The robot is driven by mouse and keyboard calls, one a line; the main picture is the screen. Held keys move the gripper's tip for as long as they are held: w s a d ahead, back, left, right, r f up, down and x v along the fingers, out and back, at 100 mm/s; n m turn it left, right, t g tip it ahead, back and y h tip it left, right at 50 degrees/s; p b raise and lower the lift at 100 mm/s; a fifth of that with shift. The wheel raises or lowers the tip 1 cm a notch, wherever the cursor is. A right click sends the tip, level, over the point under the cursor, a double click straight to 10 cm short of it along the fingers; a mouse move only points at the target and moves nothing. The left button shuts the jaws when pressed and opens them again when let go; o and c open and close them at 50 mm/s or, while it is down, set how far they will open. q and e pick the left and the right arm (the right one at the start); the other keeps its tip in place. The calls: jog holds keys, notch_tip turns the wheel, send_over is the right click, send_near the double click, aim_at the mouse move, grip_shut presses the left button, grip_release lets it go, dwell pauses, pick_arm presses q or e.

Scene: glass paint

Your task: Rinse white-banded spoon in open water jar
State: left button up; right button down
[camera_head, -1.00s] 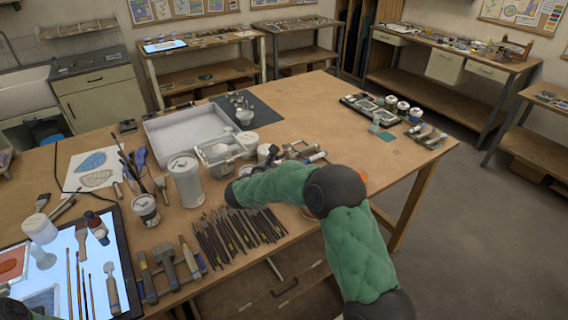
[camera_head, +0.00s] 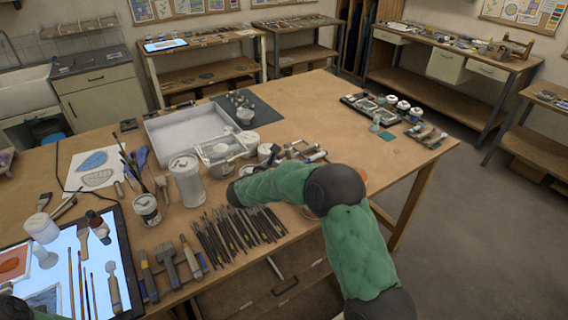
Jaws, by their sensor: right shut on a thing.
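My right arm comes in from the lower right, and its dark wrist end with the right gripper (camera_head: 232,194) is low over the table, behind a row of dark-handled tools (camera_head: 238,230). The fingers are mostly hidden by the arm. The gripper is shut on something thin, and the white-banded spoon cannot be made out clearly. A pale, partly clear vessel (camera_head: 222,150) stands just beyond the wrist; I cannot tell if it is the open water jar. A tall white lidded jar (camera_head: 186,180) stands left of the wrist. My left gripper is out of view; only a bit of that arm shows at the lower left.
Several brushes lie at the front, by a lit panel (camera_head: 52,262). A white tray (camera_head: 165,143) and dark mat (camera_head: 262,112) lie behind. The table's right middle (camera_head: 340,125) is clear.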

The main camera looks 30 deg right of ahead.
jog(key=shift+a, duration=0.65)
jog(key=shift+d, duration=0.1)
jog(key=shift+d, duration=0.6)
jog(key=shift+p, duration=0.5)
jog(key=shift+a, duration=0.4)
